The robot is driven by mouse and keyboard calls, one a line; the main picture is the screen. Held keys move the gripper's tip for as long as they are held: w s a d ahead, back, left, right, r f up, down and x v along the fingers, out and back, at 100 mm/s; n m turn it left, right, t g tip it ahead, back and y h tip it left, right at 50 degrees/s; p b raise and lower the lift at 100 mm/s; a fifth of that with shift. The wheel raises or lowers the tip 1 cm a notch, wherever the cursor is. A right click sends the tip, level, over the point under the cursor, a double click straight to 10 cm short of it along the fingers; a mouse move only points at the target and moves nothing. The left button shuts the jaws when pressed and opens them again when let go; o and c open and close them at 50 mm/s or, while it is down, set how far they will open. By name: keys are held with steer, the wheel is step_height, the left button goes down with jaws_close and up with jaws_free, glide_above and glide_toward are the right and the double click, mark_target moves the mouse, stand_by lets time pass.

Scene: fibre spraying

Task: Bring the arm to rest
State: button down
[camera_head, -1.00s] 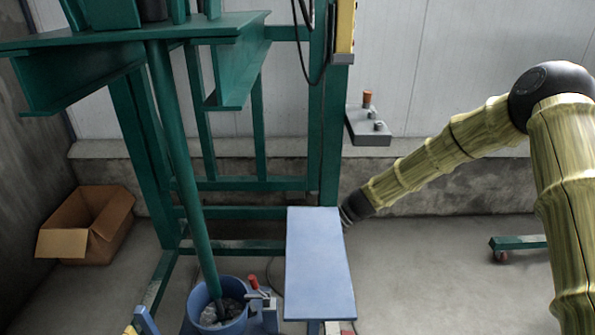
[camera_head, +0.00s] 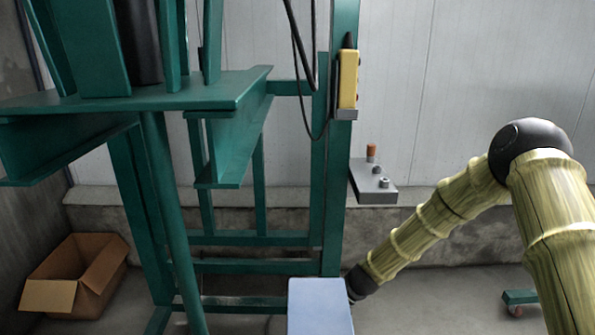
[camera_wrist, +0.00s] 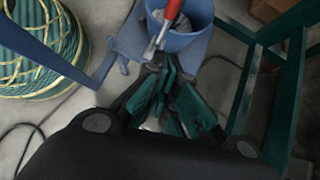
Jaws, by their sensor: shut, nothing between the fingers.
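My arm (camera_head: 430,225) enters the head view at the right, bends at a black elbow joint and slopes down to the left. Its far end goes out of sight behind the blue-grey board (camera_head: 320,305), so my gripper is hidden there. In the wrist view my gripper (camera_wrist: 168,92) shows with black linkages and dark green finger parts. It is closed and holds nothing. Beyond the fingers are a blue bucket (camera_wrist: 197,42) and a red-handled tool (camera_wrist: 170,14); they overlap the fingers in the picture, and I cannot tell how far off they are.
A green steel frame (camera_head: 128,190) fills the left, with a yellow control box (camera_head: 348,80) on its post. A grey switch box (camera_head: 372,185) juts out near my forearm. A cardboard box (camera_head: 75,275) lies at far left.

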steer(key=s+d+f+n+h+p, duration=0.25)
steer(key=s+d+f, duration=0.3)
steer(key=s, duration=0.45)
steer(key=s+d+f+n+h+p, duration=0.2)
steer(key=s+d+f+n+h, duration=0.25)
steer(key=s, duration=0.45)
steer(key=s+d+r+n+t+p, duration=0.1)
steer(key=s+d+n, duration=0.3)
steer(key=s, duration=0.4)
steer(key=s+d+r+n+t+h+p, duration=0.1)
steer(key=s+d+n+p, duration=0.2)
steer(key=s+d, duration=0.3)
steer(key=s+n, duration=0.1)
steer(key=s, duration=0.2)
steer(key=shift+s+d+r+h, duration=0.15)
steer(key=shift+h, duration=0.15)
steer(key=shift+s, duration=0.1)
